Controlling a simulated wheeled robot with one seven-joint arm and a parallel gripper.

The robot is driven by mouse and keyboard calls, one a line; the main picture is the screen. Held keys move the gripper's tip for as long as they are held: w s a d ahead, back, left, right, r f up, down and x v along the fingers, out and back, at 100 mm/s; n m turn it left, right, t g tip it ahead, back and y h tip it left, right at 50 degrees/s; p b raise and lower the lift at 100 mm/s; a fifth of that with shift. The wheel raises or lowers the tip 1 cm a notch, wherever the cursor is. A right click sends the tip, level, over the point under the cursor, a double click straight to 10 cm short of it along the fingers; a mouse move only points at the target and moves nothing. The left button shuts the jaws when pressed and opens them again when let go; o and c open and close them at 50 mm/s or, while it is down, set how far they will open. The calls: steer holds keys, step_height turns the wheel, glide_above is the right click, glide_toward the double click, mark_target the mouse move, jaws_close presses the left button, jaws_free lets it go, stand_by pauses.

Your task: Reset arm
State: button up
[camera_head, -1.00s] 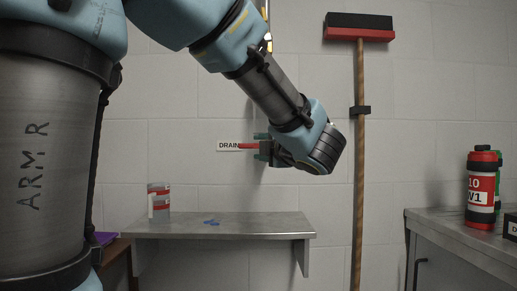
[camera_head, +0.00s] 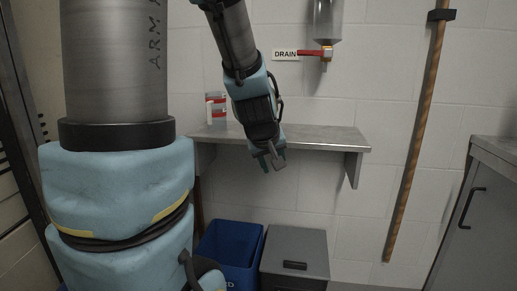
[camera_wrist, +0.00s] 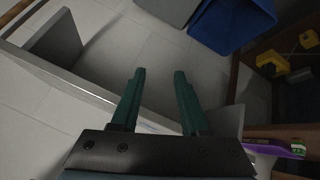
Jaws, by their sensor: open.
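My gripper (camera_head: 274,163) points downward in front of the steel wall shelf, near its front edge in the head view. In the wrist view my gripper (camera_wrist: 160,75) shows two green fingers spread apart with nothing between them. The arm hangs down from the top of the head view. The red drain valve handle (camera_head: 311,52) is on the wall beside the DRAIN label (camera_head: 285,54), up and right of my gripper and apart from it.
The steel shelf (camera_head: 330,138) carries a clear container with red bands (camera_head: 216,107). Below are a blue bin (camera_head: 232,243) and a grey lidded box (camera_head: 296,252). A broom handle (camera_head: 413,150) leans on the wall. A grey cabinet (camera_head: 480,215) stands at right.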

steer(key=s+a+f+m+g+y, duration=0.25)
steer(key=s+a+f+g, duration=0.35)
steer(key=s+a, duration=0.45)
step_height(320, 180, up, 14)
steer(key=p, duration=1.5)
steer(key=shift+s+r+m+p, duration=0.25)
steer(key=shift+s+m+p, duration=0.1)
steer(key=shift+s+p, duration=0.05)
